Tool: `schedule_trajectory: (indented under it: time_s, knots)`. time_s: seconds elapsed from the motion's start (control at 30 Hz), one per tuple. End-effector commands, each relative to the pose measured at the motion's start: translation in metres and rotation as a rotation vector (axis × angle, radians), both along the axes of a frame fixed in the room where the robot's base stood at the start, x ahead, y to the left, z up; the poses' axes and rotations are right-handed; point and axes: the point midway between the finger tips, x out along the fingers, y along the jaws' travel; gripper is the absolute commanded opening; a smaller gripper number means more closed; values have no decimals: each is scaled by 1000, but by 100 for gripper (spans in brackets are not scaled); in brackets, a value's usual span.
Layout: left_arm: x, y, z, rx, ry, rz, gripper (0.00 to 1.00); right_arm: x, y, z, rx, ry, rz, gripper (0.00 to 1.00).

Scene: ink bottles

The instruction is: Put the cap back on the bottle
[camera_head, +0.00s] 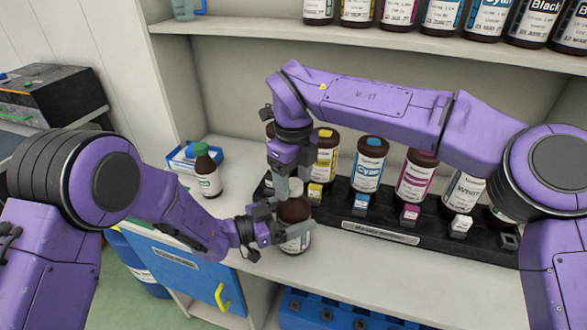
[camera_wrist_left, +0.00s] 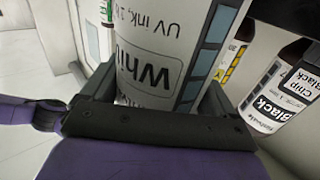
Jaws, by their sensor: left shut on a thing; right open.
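A dark brown bottle (camera_head: 295,212) stands at the front of the counter, before the black rack. My left gripper (camera_head: 282,223) is shut around its side. In the left wrist view the held bottle's label (camera_wrist_left: 150,70) reads "White" and "UV ink", upside down, between the fingers. My right gripper (camera_head: 292,176) points down directly above the bottle and is open. A small pale piece (camera_head: 296,187), which looks like the cap, shows between its fingers at the bottle's top. I cannot tell whether it is seated on the neck.
The black rack (camera_head: 380,232) behind holds several ink bottles, with small coloured blocks along its front. A green-capped bottle (camera_head: 207,172) and a blue tray (camera_head: 181,158) stand at left. More bottles line the upper shelf (camera_head: 240,24).

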Motion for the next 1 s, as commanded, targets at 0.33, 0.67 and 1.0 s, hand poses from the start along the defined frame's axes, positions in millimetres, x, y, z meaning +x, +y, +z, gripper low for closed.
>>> schedule_trajectory:
  time_s: [0.33,0.67,1.0]
  knots:
    - [0,0,0,0,-1,0,3,0,0,0,0,0,0,20]
    - [0,0,0,0,-1,0,3,0,0,0,0,0,-8,58]
    - [0,0,0,0,-1,0,3,0,0,1,0,0,-8,72]
